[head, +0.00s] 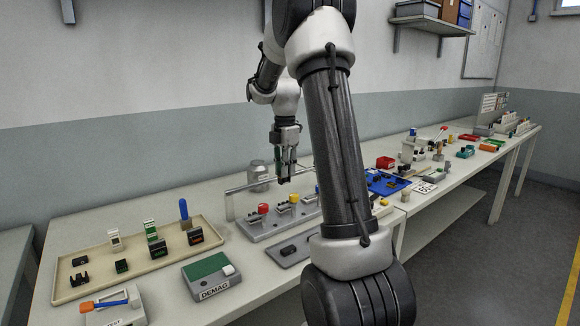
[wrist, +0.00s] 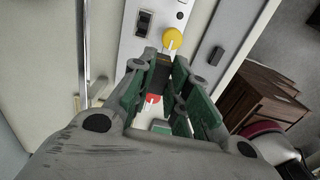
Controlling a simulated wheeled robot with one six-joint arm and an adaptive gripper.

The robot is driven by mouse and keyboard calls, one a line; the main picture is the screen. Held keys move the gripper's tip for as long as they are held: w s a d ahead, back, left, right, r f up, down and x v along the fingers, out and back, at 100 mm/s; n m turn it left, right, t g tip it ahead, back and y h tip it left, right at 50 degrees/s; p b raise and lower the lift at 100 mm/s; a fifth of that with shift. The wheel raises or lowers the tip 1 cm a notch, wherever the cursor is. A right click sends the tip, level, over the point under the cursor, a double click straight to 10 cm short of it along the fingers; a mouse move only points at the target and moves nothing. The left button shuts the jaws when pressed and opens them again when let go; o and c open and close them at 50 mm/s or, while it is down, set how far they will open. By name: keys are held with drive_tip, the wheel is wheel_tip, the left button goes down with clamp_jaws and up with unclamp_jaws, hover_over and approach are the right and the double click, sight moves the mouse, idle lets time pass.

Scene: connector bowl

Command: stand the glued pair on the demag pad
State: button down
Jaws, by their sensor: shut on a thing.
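My gripper (head: 285,178) hangs fingers down above the grey clamp fixture in the head view. It is shut on a small dark block, taken as the glued pair (wrist: 160,74), which shows between the fingertips in the wrist view. The fingers hide much of it, and I cannot make out the joint between two parts. The demag pad (head: 207,266) is a grey box with a green top, a white block at its right corner and a DEMAG label. It sits at the table's front, left of and nearer than my gripper. Its green top is bare.
A beige tray (head: 75,294) with several connectors and a blue-handled tool lies left of the pad. An orange-handled TEST device (head: 112,306) stands in front. The clamp fixture (head: 270,229) has a red knob (head: 263,208) and a raised rail behind. A blue tray (head: 378,186) lies farther right.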

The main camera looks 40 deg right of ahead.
drive_tip(key=shift+s+a, duration=1.5)
drive_tip(key=shift+a, duration=3.7)
drive_tip(key=shift+s+a, duration=1.5)
drive_tip(key=shift+a, duration=3.7)
drive_tip(key=shift+s+a, duration=1.5)
drive_tip(key=shift+a, duration=3.7)
drive_tip(key=shift+d+f, duration=0.1)
drive_tip(key=shift+f, duration=5.7)
drive_tip(key=c, duration=1.3)
unclamp_jaws()
